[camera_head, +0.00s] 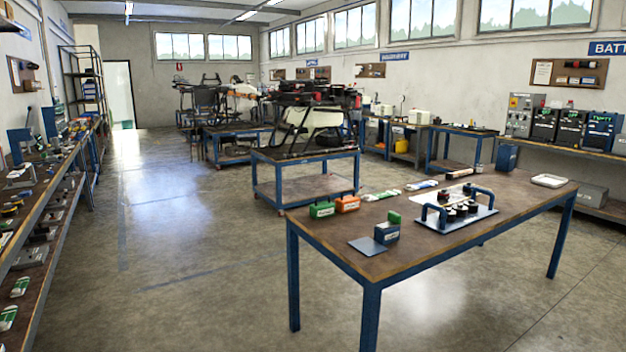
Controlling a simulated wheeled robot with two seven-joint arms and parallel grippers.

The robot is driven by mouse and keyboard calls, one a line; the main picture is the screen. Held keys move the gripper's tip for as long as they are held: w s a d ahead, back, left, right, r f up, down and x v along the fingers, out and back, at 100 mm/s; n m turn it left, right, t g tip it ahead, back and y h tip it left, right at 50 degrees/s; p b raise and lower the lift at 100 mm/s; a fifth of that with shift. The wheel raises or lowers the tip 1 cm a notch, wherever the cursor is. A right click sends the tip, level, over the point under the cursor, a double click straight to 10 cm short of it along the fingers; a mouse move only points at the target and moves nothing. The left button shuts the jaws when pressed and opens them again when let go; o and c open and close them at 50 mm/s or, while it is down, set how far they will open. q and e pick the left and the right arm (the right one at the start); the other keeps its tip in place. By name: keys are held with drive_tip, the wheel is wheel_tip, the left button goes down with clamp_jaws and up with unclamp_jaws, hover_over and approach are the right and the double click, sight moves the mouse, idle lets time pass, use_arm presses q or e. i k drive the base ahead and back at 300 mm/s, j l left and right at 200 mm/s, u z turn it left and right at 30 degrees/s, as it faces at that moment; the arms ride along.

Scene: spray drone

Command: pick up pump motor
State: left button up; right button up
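I cannot tell for sure which thing is the pump motor. On the near workbench (330,232) a tray (455,228) with two blue handles holds several dark round parts (461,210), which may be motors. Left of it stands a blue block (387,234) with a green piece (394,217) at its top, beside a flat grey-blue plate (368,246). A green box (321,210) and an orange box (347,203) stand at the bench's far left edge. Neither of my grippers is in view.
A white tray (549,181) lies at the bench's right end. Behind, a blue-framed table (305,184) carries a drone (312,115). Crowded shelves (45,205) line the left wall, and chargers (572,127) stand at right. The floor (190,235) left of the bench is clear.

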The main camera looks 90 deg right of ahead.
sight(468, 186)
drive_tip(key=z, duration=3.7)
drive_tip(key=i+l+z, duration=0.25)
drive_tip(key=i, duration=0.15)
drive_tip(key=i+l+z, duration=0.25)
drive_tip(key=i+z, duration=0.25)
drive_tip(key=i, duration=0.25)
drive_tip(key=i+l, duration=0.1)
drive_tip(key=i, duration=0.6)
drive_tip(key=i+l, duration=0.1)
drive_tip(key=i, duration=0.65)
drive_tip(key=i+l+u, duration=0.2)
drive_tip(key=i+u, duration=0.3)
drive_tip(key=i+l+u, duration=1)
